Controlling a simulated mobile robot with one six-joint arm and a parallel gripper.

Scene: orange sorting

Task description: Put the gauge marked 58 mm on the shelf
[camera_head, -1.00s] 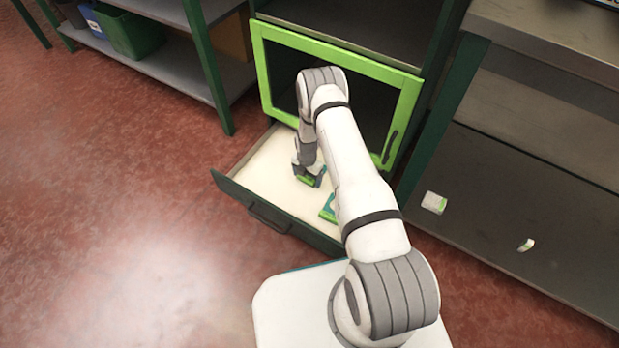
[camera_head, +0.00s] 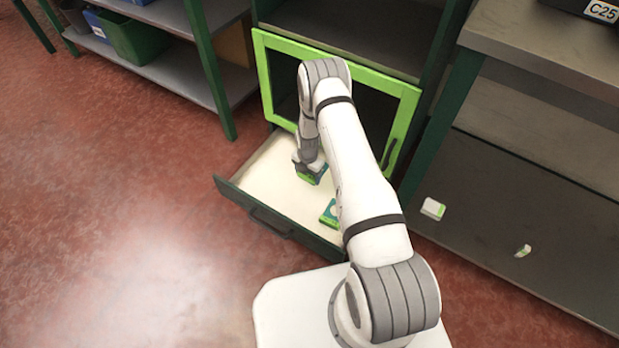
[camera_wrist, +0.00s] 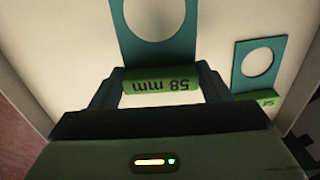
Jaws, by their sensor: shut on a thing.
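The gauge marked 58 mm (camera_wrist: 161,86) has a green grip with black lettering, upside down in the wrist view, and a teal plate with a round hole. My gripper (camera_wrist: 160,90) is shut on its green grip, one finger at each end. In the head view my gripper (camera_head: 309,168) is over the open drawer (camera_head: 262,190), with green of the held gauge at its tips. I cannot tell whether the gauge touches the drawer floor. A second teal gauge (camera_wrist: 259,66) lies to the right in the drawer, its marking partly hidden; it also shows in the head view (camera_head: 329,213).
A green-framed door (camera_head: 335,52) stands behind the drawer. The right-hand shelf unit has a lower board (camera_head: 520,215) with two small white-and-green items (camera_head: 432,208) and (camera_head: 523,251) on it. Its upper board (camera_head: 545,45) holds a dark bin labelled C25 (camera_head: 600,10). Bins stand on the left-hand shelf.

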